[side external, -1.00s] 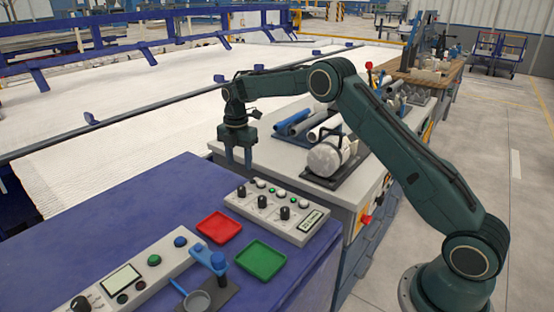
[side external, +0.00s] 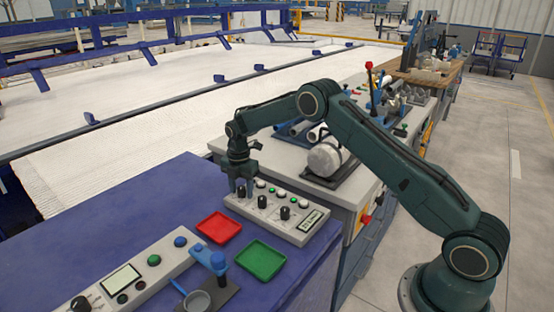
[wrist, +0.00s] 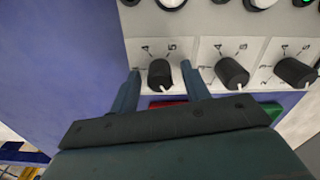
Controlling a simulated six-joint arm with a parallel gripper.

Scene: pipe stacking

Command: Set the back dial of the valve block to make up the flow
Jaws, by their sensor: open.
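The valve block (side external: 295,229) is a pale grey box on the blue bench. My gripper (side external: 241,188) is open and points down over the dial at the block's far left end (wrist: 160,74). In the wrist view, my fingers (wrist: 159,70) stand on either side of that dial, with a gap to each side. The middle dial (wrist: 231,72) and the nearest dial (wrist: 294,71) are right of my fingers. My fingers partly hide the end dial in the side view.
A red tray (side external: 219,227) and a green tray (side external: 260,259) lie in front of the block. A control panel (side external: 135,275) and a blue-handled fixture (side external: 212,262) stand nearer the camera.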

